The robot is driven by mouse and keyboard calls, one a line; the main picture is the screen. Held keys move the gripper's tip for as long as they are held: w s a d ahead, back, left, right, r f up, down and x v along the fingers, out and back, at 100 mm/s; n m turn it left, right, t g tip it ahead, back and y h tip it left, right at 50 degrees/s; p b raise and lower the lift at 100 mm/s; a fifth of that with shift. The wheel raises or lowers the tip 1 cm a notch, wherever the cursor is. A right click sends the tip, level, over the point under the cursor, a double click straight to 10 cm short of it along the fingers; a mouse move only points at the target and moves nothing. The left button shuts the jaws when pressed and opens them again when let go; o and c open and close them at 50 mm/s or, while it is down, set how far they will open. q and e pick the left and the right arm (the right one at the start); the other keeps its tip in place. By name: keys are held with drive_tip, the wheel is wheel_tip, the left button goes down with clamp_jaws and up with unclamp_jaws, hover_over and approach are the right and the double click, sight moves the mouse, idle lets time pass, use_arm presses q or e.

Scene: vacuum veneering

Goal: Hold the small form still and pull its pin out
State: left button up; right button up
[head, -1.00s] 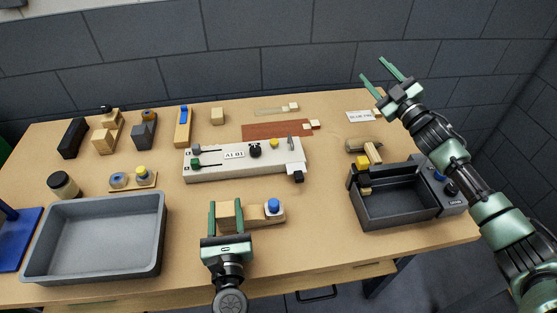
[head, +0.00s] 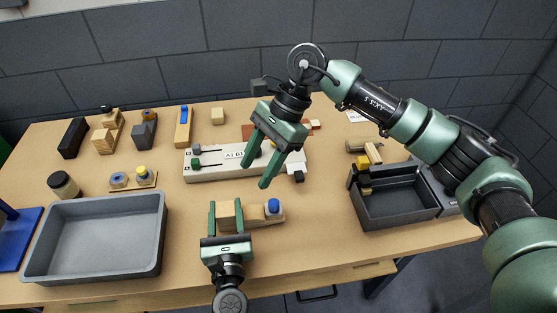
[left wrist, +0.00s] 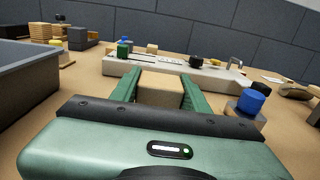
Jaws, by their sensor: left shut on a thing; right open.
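The small form is a low wooden block (head: 254,214) near the table's front middle, with a blue-topped pin (head: 273,206) standing at its right end. The pin's blue cap also shows in the left wrist view (left wrist: 251,102). My left gripper (head: 226,208) is shut on the form's left, taller part, which shows between the fingers in the left wrist view (left wrist: 160,95). My right gripper (head: 257,160) is open and empty. It hangs above the white panel, up and slightly left of the blue pin, fingers pointing down.
A white panel (head: 205,172) with knobs lies behind the form, partly hidden by my right gripper. A grey tray (head: 157,232) stands at the left, and a dark box (head: 395,221) at the right. The table between form and box is clear.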

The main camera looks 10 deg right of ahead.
sight(274, 202)
drive_tip(key=w+d+f+n+t+h, duration=0.1)
drive_tip(key=d+n+h, duration=0.2)
drive_tip(key=d+h, duration=0.15)
drive_tip(key=f, duration=0.7)
drive_tip(key=s+a+f, duration=0.1)
drive_tip(key=f, duration=0.3)
drive_tip(key=shift+s+a+f, duration=0.1)
drive_tip(key=shift+f, duration=0.15)
clamp_jaws()
drive_tip(key=c, duration=1)
unclamp_jaws()
clamp_jaws()
drive_tip(key=shift+r, duration=0.15)
